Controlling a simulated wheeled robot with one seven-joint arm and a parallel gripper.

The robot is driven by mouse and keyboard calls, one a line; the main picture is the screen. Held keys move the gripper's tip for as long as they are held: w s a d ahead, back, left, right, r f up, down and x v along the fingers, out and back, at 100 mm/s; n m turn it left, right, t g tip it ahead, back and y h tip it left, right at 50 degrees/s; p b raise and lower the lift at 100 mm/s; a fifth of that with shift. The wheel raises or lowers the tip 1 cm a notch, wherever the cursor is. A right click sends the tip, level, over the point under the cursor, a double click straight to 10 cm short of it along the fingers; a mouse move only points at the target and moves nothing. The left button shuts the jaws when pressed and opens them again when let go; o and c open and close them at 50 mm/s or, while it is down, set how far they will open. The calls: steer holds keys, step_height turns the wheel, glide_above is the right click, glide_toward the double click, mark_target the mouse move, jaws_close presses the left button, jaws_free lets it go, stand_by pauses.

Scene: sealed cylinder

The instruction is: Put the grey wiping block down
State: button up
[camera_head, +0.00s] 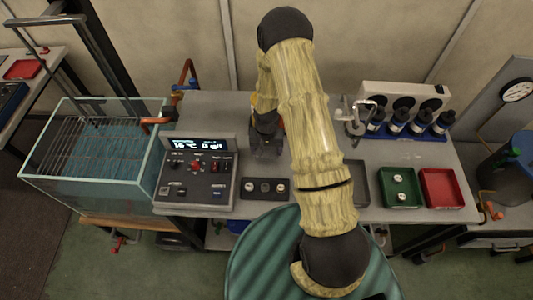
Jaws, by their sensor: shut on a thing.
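My gripper (264,132) points down at the middle of the bench, partly hidden by my own arm. It is shut on the grey wiping block (267,150), a small dark grey shape at its lower end. I cannot tell whether the block touches the bench top or hangs just above it.
A control box (197,180) with a lit display stands left of the block. A dark strip with small round parts (265,188) lies in front. A glass tank (95,160) is at left. Grey, green (401,188) and red (441,188) trays and several bottles (420,122) are at right.

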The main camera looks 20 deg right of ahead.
mark_target(266, 151)
steer(key=shift+f+p, duration=0.35)
steer(key=shift+f, duration=1.2)
steer(key=shift+s+f+b, duration=0.1)
steer(key=shift+f+b, duration=0.15)
steer(key=shift+b, duration=0.05)
